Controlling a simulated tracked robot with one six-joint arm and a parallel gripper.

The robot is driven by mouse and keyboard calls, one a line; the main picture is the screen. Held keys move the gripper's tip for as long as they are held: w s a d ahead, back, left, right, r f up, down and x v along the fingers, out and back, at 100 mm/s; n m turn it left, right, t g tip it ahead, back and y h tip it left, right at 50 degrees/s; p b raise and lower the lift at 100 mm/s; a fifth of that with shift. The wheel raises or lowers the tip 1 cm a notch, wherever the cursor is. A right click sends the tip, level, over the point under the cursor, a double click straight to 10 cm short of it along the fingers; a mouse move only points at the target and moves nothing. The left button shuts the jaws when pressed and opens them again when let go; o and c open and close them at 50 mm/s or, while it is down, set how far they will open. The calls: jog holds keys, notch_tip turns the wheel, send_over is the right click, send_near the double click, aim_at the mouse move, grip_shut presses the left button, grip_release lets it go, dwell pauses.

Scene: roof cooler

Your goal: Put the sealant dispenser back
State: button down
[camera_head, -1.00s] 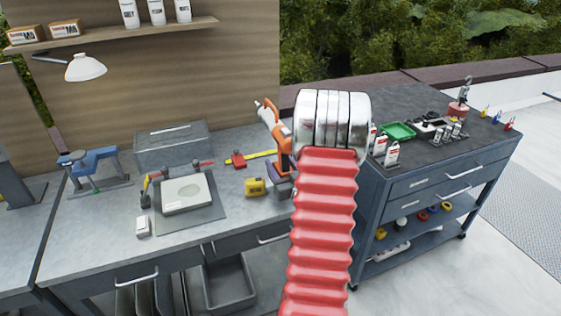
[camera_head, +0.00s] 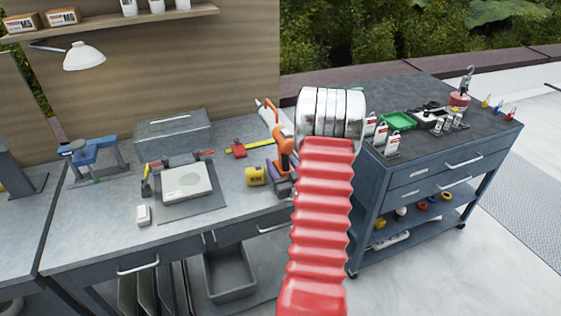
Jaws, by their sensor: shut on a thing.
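My arm, with its red ribbed sleeve and silver ringed joint, fills the centre of the view. My gripper's fingers are hidden, so I see neither them nor what they hold. An orange tool-like thing (camera_head: 282,140) shows just left of the silver joint, partly covered by it. I cannot tell whether it is the sealant dispenser, or whether it stands on the grey workbench (camera_head: 80,235) or is held above it.
Left of the arm the bench bears a yellow tape measure (camera_head: 257,176), a flat pale device (camera_head: 187,183), a blue clamp-like tool (camera_head: 90,153) and a grey box (camera_head: 173,133). The cart (camera_head: 405,178) at right carries white bottles (camera_head: 380,137), a green tray (camera_head: 398,120) and a red can (camera_head: 459,99).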

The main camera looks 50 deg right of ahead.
jog(key=c, duration=1)
grip_release()
jog(key=shift+c, duration=0.2)
jog(key=v, duration=1.2)
jog(key=shift+s, duration=0.1)
